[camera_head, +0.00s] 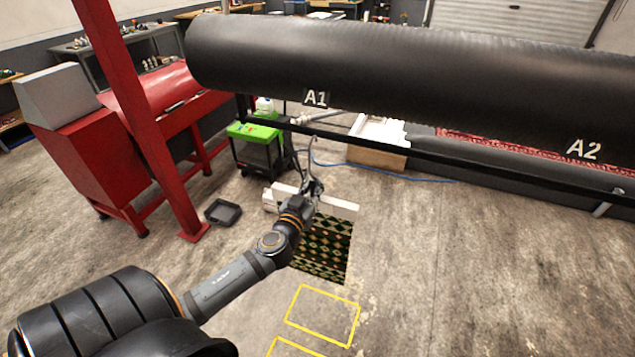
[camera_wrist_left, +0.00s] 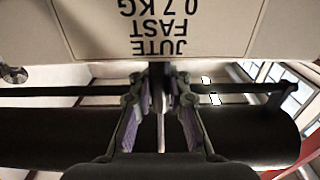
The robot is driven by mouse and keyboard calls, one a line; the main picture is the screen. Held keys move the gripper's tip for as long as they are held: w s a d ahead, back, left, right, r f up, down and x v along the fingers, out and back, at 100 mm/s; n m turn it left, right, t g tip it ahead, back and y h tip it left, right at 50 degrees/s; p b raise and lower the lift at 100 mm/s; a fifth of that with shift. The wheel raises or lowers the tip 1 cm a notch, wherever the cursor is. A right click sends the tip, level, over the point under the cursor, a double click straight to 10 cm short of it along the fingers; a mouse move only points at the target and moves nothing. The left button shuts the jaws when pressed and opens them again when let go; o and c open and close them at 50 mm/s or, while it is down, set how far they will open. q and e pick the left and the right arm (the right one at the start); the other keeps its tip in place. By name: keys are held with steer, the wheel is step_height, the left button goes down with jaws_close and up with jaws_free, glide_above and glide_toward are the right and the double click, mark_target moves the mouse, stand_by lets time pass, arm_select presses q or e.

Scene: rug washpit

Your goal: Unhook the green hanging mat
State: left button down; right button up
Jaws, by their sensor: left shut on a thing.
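The green mat (camera_head: 322,250), with a diamond pattern, hangs below a white header board (camera_head: 345,209) under the black rail. Its upper part is partly hidden by my left wrist. A thin hook (camera_head: 311,152) rises from above the board toward the peg marked A1. I cannot tell whether hook and peg touch. My left gripper (camera_head: 314,186) is at the hook just above the board, shut on it. In the left wrist view, the gripper (camera_wrist_left: 160,118) has its fingers either side of a thin stem (camera_wrist_left: 160,130), beside the upside-down printed board (camera_wrist_left: 150,28). My right gripper is not in view.
A large black roller (camera_head: 420,62) runs above the black rail (camera_head: 430,157), with signs A1 (camera_head: 316,98) and A2 (camera_head: 583,149). A red post (camera_head: 135,110) stands left. A green-topped cart (camera_head: 254,134) is behind. Yellow outlines (camera_head: 322,316) mark clear floor in front.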

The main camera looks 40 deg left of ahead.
arm_select(q)
steer(key=shift+v, duration=2.05)
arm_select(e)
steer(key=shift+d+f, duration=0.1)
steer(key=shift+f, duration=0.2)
